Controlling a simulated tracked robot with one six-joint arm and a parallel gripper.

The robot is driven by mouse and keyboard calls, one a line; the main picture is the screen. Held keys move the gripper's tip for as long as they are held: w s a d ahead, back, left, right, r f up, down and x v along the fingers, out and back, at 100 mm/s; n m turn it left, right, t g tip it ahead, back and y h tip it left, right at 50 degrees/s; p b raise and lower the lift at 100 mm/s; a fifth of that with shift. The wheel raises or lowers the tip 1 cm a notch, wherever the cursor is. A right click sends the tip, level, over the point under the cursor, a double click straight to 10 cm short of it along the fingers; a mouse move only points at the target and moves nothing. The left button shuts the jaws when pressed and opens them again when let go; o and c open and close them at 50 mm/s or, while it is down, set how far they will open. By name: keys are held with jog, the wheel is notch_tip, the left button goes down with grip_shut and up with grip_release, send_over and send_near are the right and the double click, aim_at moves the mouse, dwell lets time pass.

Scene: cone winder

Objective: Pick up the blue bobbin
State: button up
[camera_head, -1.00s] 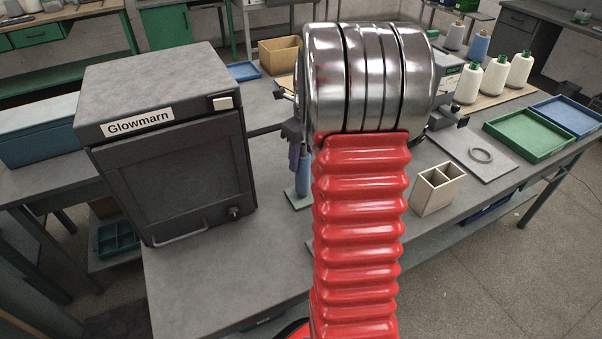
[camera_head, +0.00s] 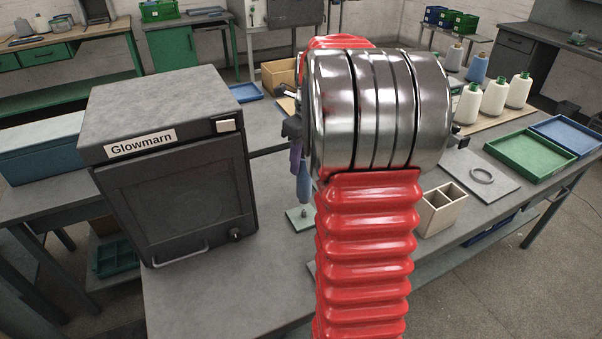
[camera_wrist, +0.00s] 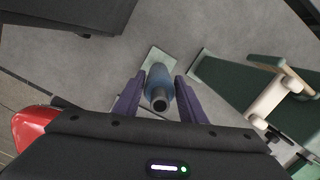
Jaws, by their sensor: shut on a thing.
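The blue bobbin (camera_head: 303,184) hangs upright below my gripper, left of my arm in the head view. My gripper (camera_wrist: 159,78) has its two purple fingers on either side of the blue bobbin (camera_wrist: 160,88) in the wrist view and is shut on it. In the head view the bobbin is just above a small pale green plate with a short peg (camera_head: 301,218), and the peg shows clear below it. My arm hides part of the gripper in the head view.
A dark oven marked Glowmarn (camera_head: 180,190) stands left on the bench. A divided wooden box (camera_head: 458,210), a ring on a grey plate (camera_head: 482,176), a green tray (camera_head: 531,155) and a blue tray (camera_head: 567,136) are to the right. White cones (camera_head: 495,97) stand behind.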

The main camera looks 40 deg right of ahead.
jog(key=shift+r, duration=1.75)
jog(key=shift+r, duration=0.15)
jog(key=r, duration=0.3)
jog(key=shift+s+a+r, duration=0.2)
jog(key=shift+a+r, duration=0.05)
jog(key=shift+r, duration=0.05)
jog(key=shift+a, duration=0.1)
